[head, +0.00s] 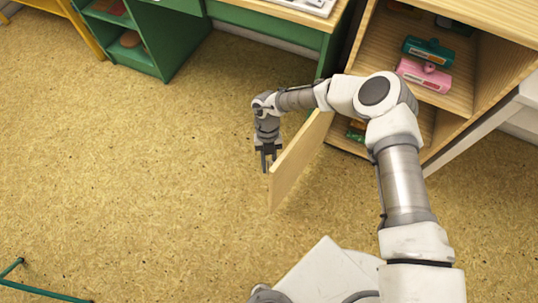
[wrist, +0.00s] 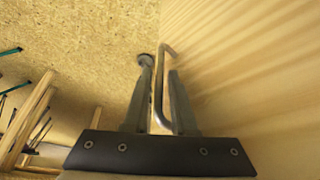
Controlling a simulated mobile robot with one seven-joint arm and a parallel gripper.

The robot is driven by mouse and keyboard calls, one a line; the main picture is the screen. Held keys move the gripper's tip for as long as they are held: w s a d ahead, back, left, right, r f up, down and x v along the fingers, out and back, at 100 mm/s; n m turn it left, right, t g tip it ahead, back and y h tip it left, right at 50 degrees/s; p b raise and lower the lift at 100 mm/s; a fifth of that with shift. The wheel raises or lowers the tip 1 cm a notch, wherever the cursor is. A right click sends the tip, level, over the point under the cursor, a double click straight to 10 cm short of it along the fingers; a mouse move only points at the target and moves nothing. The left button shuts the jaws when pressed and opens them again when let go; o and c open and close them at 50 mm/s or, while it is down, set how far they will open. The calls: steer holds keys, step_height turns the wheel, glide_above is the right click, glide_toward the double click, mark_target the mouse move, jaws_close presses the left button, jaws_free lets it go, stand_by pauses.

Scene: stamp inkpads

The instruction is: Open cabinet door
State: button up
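The light wooden cabinet (head: 485,75) stands at the upper right of the head view. Its door (head: 297,163) is swung well out from the cabinet and stands upright over the floor. The door's pale wood face (wrist: 245,70) fills the right of the wrist view. A thin metal bar handle (wrist: 160,85) is on that face. My gripper (head: 268,165) is at the door's left side, near its free end. In the wrist view my two fingers (wrist: 160,70) stand either side of the handle, with gaps visible, so they look open around it. Whether either finger touches the handle is unclear.
The cabinet shelves hold a green stamp (head: 428,50) and a pink stamp (head: 424,76). A green desk (head: 270,22) stands left of the cabinet. A green frame (head: 40,292) lies low at the lower left. The floor (head: 130,165) left of the door is clear.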

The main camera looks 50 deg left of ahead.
steer(key=p+v, duration=0.3)
steer(key=v, duration=1.4)
